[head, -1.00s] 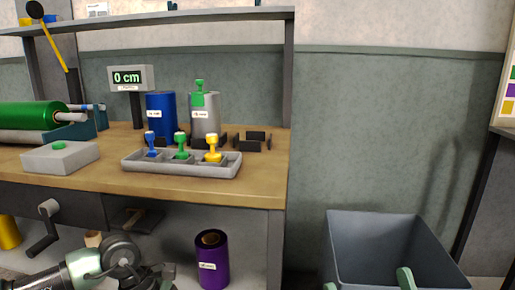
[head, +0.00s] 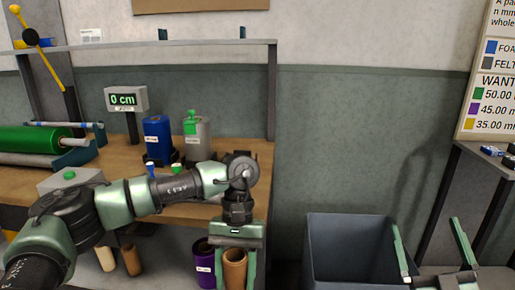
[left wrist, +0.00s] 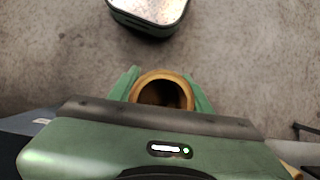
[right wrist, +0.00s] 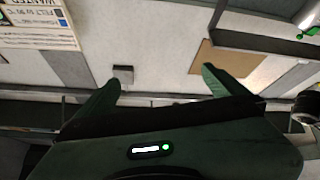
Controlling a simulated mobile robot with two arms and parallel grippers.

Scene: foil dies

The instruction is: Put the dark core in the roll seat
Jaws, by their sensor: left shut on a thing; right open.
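My left gripper (head: 235,262) is shut on a brown, hollow core (head: 235,272), which hangs upright below the wrist, in front of the bench. The left wrist view looks into the core's open end (left wrist: 162,78) between the two fingers. I cannot tell for sure that it is the dark core. Two other cores, one pale (head: 104,259) and one tan (head: 132,260), stand under the bench. My right gripper (head: 426,226) is open and empty at the lower right. The roll seat is not clearly seen; my left arm hides part of the bench top.
A purple roll (head: 204,268) stands just left of the held core. A grey bin (head: 345,250) is on the floor to the right. Blue (head: 157,138) and grey (head: 197,150) rolls stand on the bench. A green roll (head: 30,140) lies in the machine at left.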

